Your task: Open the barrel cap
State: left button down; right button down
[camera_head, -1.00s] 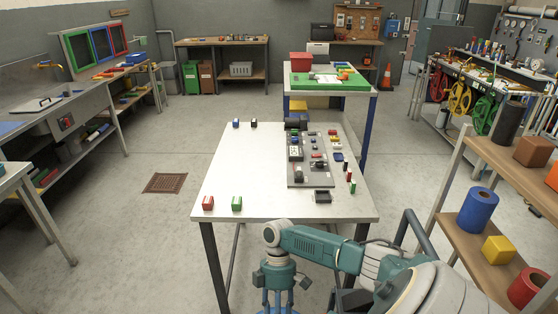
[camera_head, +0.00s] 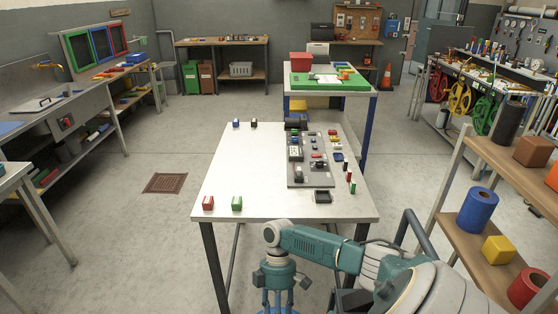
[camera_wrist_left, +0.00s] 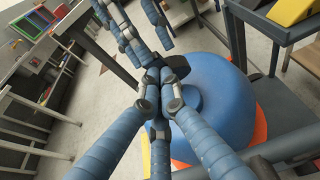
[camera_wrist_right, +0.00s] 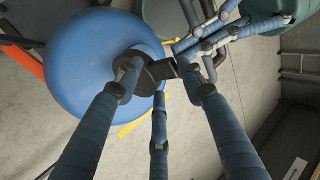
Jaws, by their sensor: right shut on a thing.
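The blue barrel (camera_wrist_right: 85,65) fills the upper left of the right wrist view; it also shows in the left wrist view (camera_wrist_left: 225,80). A dark round piece with a short arm, which looks like the barrel cap (camera_wrist_right: 152,74), is at the barrel's edge. My right gripper (camera_wrist_right: 158,78) is shut on this cap, its fingers on either side. My left gripper (camera_wrist_left: 160,92) has its fingertips drawn together in front of the barrel; nothing clear shows between them. In the head view, part of my right arm (camera_head: 310,245) shows before the table; the barrel is hidden there.
A white table (camera_head: 240,180) with small blocks and a grey panel (camera_head: 310,172) stands ahead. A wooden shelf (camera_head: 500,165) is close on the right. In the right wrist view, my left gripper's fingers are close beside my right gripper. Open floor lies left.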

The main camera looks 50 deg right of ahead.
jog(key=c, duration=1.2)
grip_release()
jog(key=shift+w+d+f+h, duration=0.25)
jog(key=shift+d+f+h, duration=0.05)
jog(key=shift+d+f, duration=0.45)
jog(key=shift+w+d+f, duration=0.2)
jog(key=shift+w+d, duration=0.1)
jog(key=shift+w, duration=0.05)
jog(key=shift+s+a+r, duration=0.15)
jog(key=shift+a+r, duration=0.05)
